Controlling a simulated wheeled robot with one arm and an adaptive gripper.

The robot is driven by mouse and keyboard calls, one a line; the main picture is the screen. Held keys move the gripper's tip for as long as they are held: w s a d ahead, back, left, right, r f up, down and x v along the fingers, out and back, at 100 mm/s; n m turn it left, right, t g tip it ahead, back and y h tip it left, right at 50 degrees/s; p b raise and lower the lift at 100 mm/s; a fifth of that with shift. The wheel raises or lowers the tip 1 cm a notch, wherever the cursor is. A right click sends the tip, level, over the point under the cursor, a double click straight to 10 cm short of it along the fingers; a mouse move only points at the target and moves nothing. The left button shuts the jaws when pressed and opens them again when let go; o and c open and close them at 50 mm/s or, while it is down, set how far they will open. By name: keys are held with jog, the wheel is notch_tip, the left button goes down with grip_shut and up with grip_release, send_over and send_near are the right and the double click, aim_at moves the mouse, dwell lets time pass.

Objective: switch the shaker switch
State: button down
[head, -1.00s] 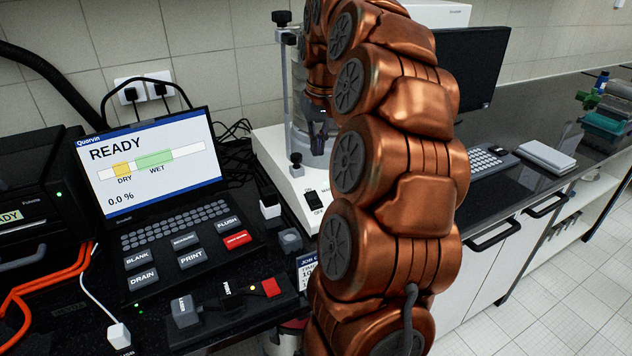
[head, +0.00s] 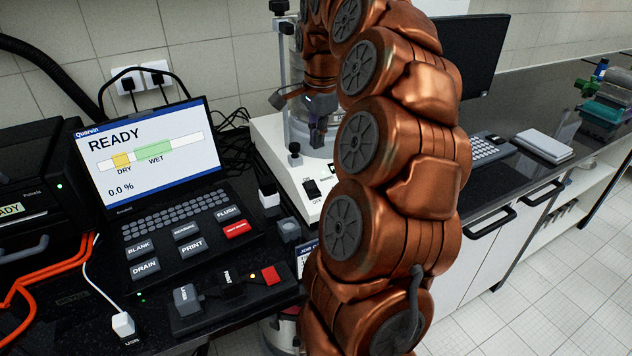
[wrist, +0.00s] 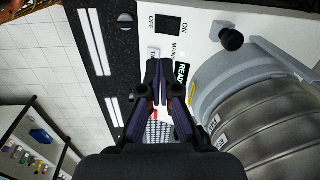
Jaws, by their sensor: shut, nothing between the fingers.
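The shaker (head: 268,135) is a white-based machine with a round metal sieve stack, partly hidden behind my arm in the head view. Its black rocker switch (head: 311,188), marked ON and OFF, sits on the front of the white base. The switch also shows near the top of the wrist view (wrist: 167,24). I cannot tell which side is pressed. My gripper (head: 317,143) is above the base, beside the sieve stack and behind the switch. In the wrist view my gripper (wrist: 159,66) is shut and empty, its tips apart from the switch in the picture.
Black clamp knobs (wrist: 231,39) stand near the switch. A console with a READY screen (head: 150,150) and keys is at the left, with a small button box (head: 230,291) in front. A keyboard (head: 490,147) and notebook (head: 543,146) lie on the right counter.

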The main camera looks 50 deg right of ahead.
aim_at(315, 192)
jog(key=shift+m, duration=0.4)
jog(key=shift+s+f, duration=0.1)
jog(key=shift+f, duration=0.05)
jog(key=f+p, duration=0.1)
jog(key=f, duration=0.3)
jog(key=w+f+p, duration=0.1)
jog(key=f+p, duration=0.1)
jog(key=f, duration=0.3)
jog(key=f+p, duration=0.2)
jog(key=f, duration=0.2)
jog(key=shift+w+d+f, duration=0.15)
jog(key=shift+f, duration=0.15)
jog(key=shift+f, duration=0.1)
